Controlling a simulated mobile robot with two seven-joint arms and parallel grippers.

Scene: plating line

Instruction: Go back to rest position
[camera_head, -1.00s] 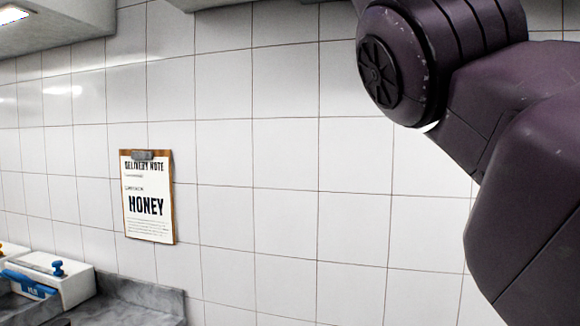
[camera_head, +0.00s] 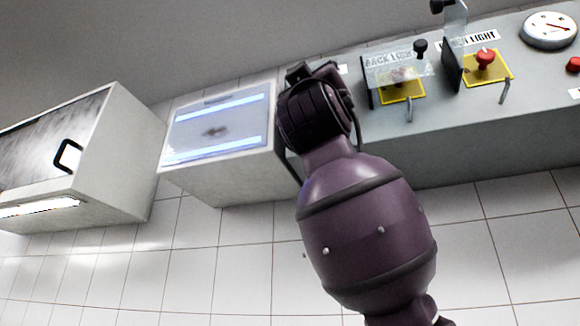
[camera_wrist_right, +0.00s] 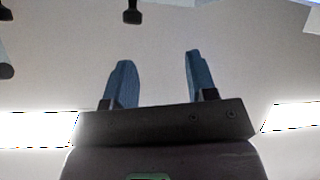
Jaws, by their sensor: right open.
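My right gripper (camera_wrist_right: 158,62) shows in the right wrist view with its two blue fingers apart and nothing between them. It points towards a plain pale surface. In the head view one of my purple arms rises from the bottom, right of the middle, to a dark joint in front of the wall units; I cannot make out fingers there. My left gripper is not in view.
In the head view a grey control panel (camera_head: 450,135) carries a red knob (camera_head: 485,58) under a raised clear cover, a closed clear cover (camera_head: 398,66) and a dial (camera_head: 549,30). A lit box (camera_head: 235,180) and a wall cabinet (camera_head: 130,150) hang left. Bright lights show in the wrist view.

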